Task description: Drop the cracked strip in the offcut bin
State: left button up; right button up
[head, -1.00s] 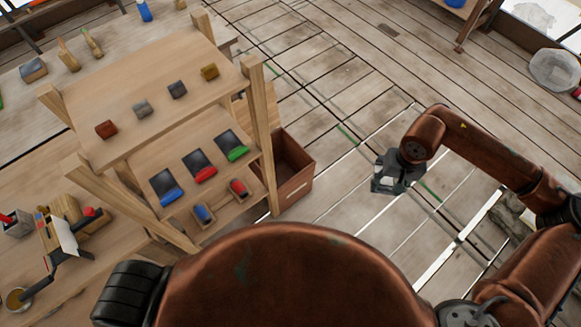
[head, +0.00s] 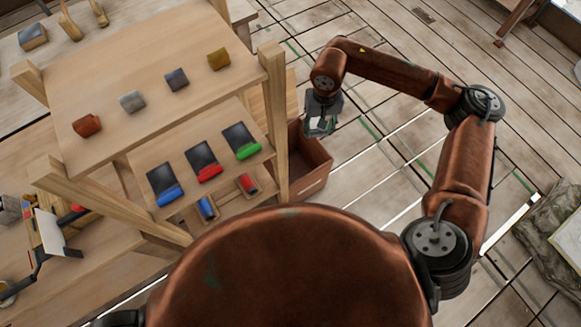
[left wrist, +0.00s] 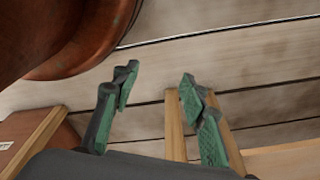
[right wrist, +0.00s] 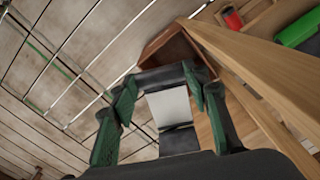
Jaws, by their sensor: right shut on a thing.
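The brown open-topped offcut bin (head: 314,182) stands on the floor beside the wooden rack. It also shows in the right wrist view (right wrist: 170,48), beyond the fingers. My right gripper (head: 320,126) is in the air by the bin's upper right edge in the head view. In the right wrist view its green-padded fingers (right wrist: 160,82) are shut on a flat strip, pale grey with a dark end (right wrist: 168,106). I cannot make out a crack. My left gripper (left wrist: 158,80) shows only in the left wrist view, fingers apart and nothing between them.
The wooden rack (head: 270,70) rises close to the bin, its post nearest. Its top shelf holds several small blocks; the lower shelf holds dark pieces with blue, red and green ends. Plank floor (head: 400,165) right of the bin is largely clear. A grey rock-like object (head: 545,240) lies far right.

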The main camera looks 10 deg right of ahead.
pick_arm(q)
jog(key=w+d+h+b, duration=0.1)
jog(key=w+d+b, duration=0.3)
jog(key=b, duration=1.1)
jog(key=w+d+t+h+b, duration=0.1)
jog(key=w+d+b, duration=0.3)
jog(key=w+b, duration=0.5)
jog(key=b, duration=0.6)
jog(key=shift+w+d+r+n+t, duration=0.15)
jog(key=shift+w+r+n+t, duration=0.15)
jog(key=shift+r, duration=0.1)
pick_arm(e)
jog(key=w+f+m, duration=0.1)
jog(key=w+f, duration=0.5)
jog(key=f, duration=1)
jog(key=w+f+m, duration=0.1)
jog(key=w+f, duration=0.5)
jog(key=f, duration=1.1)
jog(key=w+a+f+m, duration=0.1)
jog(key=w+f, duration=0.6)
jog(key=f, duration=0.9)
jog(key=shift+f+m, duration=0.2)
jog(key=shift+m, duration=0.3)
jog(key=shift+a, duration=0.1)
jog(key=o, duration=1.4)
jog(key=shift+o, duration=0.2)
pick_arm(q)
jog(key=shift+s, duration=0.1)
